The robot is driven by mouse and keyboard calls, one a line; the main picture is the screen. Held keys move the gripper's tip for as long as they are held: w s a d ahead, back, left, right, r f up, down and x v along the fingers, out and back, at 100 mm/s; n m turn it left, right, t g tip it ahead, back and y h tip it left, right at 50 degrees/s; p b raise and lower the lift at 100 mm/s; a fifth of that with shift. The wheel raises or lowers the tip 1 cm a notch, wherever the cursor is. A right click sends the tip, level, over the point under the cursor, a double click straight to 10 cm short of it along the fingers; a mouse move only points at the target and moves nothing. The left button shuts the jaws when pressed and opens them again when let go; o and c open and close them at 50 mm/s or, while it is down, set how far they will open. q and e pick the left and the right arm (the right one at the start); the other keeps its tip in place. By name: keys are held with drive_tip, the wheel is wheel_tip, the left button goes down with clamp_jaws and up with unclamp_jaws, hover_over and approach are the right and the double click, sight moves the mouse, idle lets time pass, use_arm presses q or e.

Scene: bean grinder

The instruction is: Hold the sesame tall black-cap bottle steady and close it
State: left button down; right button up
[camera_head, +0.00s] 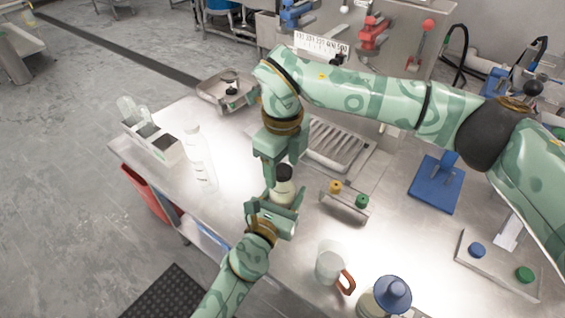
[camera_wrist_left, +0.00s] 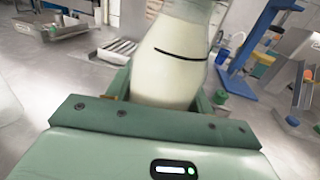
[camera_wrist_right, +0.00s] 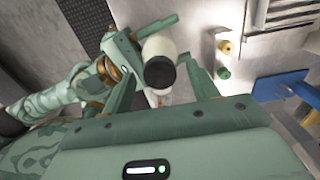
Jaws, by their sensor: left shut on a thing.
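The sesame bottle (camera_head: 283,190) has a pale body and stands roughly upright over the table. Its black cap (camera_head: 284,172) sits on its top; I cannot tell how tightly it is seated. My left gripper (camera_head: 274,208) is shut around the lower body. In the left wrist view the cream-coloured bottle body (camera_wrist_left: 170,75), with a thin black line, rises between the fingers. My right gripper (camera_head: 285,160) points down from above. In the right wrist view the cap (camera_wrist_right: 160,73) shows between the spread fingers of the right gripper (camera_wrist_right: 162,80), with gaps on both sides.
A clear bottle (camera_head: 198,155) and a white container box (camera_head: 158,141) stand to the left. A small rack (camera_head: 343,203) with yellow and green knobs is close on the right. A mug (camera_head: 330,265) and a blue-lidded jar (camera_head: 388,297) stand near the front.

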wheel_tip(320, 180, up, 12)
idle(0.6)
use_arm(q)
drive_tip(key=shift+c, duration=2.4)
unclamp_jaws()
